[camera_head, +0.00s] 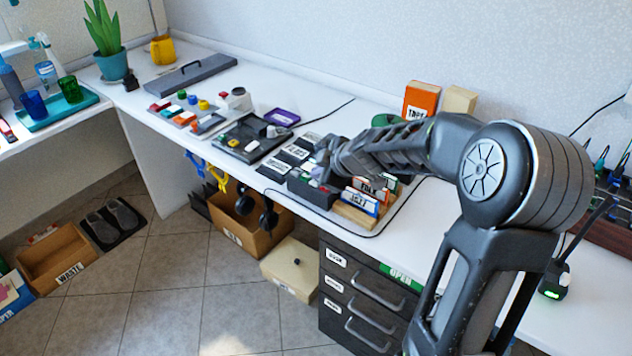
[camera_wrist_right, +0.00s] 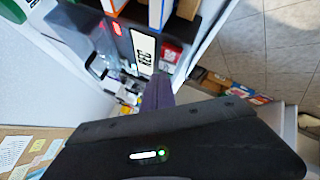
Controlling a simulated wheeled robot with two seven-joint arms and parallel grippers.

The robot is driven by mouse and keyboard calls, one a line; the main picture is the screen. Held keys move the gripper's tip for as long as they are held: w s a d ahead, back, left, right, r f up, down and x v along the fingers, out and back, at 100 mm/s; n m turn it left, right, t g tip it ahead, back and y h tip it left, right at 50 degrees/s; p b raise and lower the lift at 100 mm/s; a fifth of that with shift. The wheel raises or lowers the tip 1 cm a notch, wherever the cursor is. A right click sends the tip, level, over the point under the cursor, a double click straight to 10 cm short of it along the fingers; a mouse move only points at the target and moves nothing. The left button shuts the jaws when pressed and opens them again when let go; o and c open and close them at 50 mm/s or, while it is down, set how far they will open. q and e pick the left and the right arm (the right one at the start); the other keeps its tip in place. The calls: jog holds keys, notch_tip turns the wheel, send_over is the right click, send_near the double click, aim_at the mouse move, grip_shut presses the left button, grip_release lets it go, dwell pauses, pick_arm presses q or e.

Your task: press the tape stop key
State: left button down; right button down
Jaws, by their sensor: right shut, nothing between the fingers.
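A dark box with small coloured keys (camera_head: 312,191) sits on the white desk, and my right gripper (camera_head: 325,171) is just above it, fingers shut and empty. The gripper's fingers hide part of the box, and the stop key cannot be told apart. In the right wrist view the shut fingers (camera_wrist_right: 158,92) point toward a dark device with a white label reading REC (camera_wrist_right: 144,50) and a red light (camera_wrist_right: 117,29). I cannot tell whether the fingertips touch a key. My left gripper is out of view.
An orange box (camera_head: 420,100) stands behind my right arm. Drawers (camera_head: 362,297) are below the desk edge.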

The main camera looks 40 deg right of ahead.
jog(key=shift+f+b, duration=0.45)
jog(key=shift+b, duration=0.15)
dwell(0.6)
jog(key=shift+r, duration=0.15)
jog(key=shift+r+p, duration=0.5)
jog(key=shift+r, duration=0.2)
jog(key=shift+r+p, duration=1.85)
jog(key=shift+r, duration=0.7)
